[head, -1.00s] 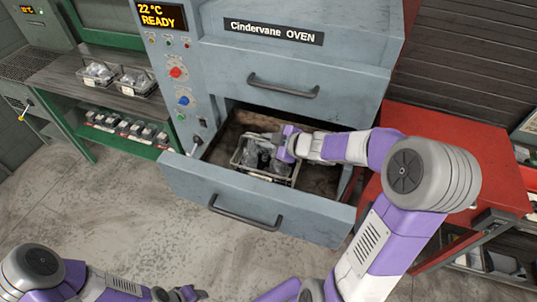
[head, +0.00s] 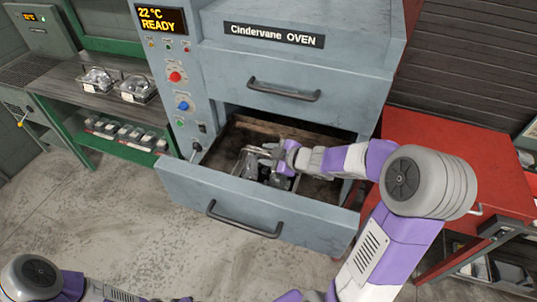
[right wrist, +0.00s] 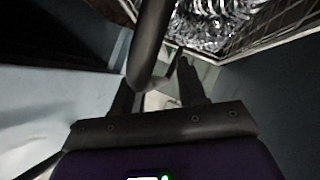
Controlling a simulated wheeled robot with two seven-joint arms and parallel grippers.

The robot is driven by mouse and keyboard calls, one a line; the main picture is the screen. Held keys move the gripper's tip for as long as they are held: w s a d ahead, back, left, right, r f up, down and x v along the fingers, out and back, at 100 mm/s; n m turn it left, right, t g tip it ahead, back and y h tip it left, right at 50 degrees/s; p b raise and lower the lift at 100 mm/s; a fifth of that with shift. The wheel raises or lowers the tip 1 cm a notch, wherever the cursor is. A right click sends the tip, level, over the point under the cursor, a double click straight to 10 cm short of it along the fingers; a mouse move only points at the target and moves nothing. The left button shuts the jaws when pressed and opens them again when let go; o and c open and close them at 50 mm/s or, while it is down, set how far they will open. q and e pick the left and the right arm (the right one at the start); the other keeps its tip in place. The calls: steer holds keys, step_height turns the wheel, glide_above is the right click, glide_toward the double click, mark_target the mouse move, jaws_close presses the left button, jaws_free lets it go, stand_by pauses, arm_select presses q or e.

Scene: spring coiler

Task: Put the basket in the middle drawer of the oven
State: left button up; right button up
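The grey oven (head: 340,62) has a closed upper drawer (head: 290,103) and, below it, a pulled-out drawer (head: 318,222). A wire basket (head: 250,180) of shiny coils sits inside the open drawer; the basket also shows at the top right of the right wrist view (right wrist: 290,42). My right gripper (head: 268,151) is over the basket and covers part of it. In the right wrist view its fingers (right wrist: 158,92) are apart, with a dark bar in front of them and the basket beyond. My left arm runs along the bottom edge; its gripper is mostly cut off.
Two more baskets (head: 135,90) of parts stand on the green-framed bench (head: 60,75) at left, with small blocks on its lower shelf. A red cabinet (head: 440,150) stands close at the oven's right. The floor (head: 100,215) in front is clear.

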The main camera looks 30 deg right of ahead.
steer(key=shift+r, duration=0.1)
steer(key=shift+s+d+r, duration=0.15)
steer(key=shift+s, duration=0.05)
steer(key=p+v, duration=0.5)
steer(key=v, duration=0.6)
steer(key=shift+s, duration=0.25)
steer(key=shift+r, duration=0.1)
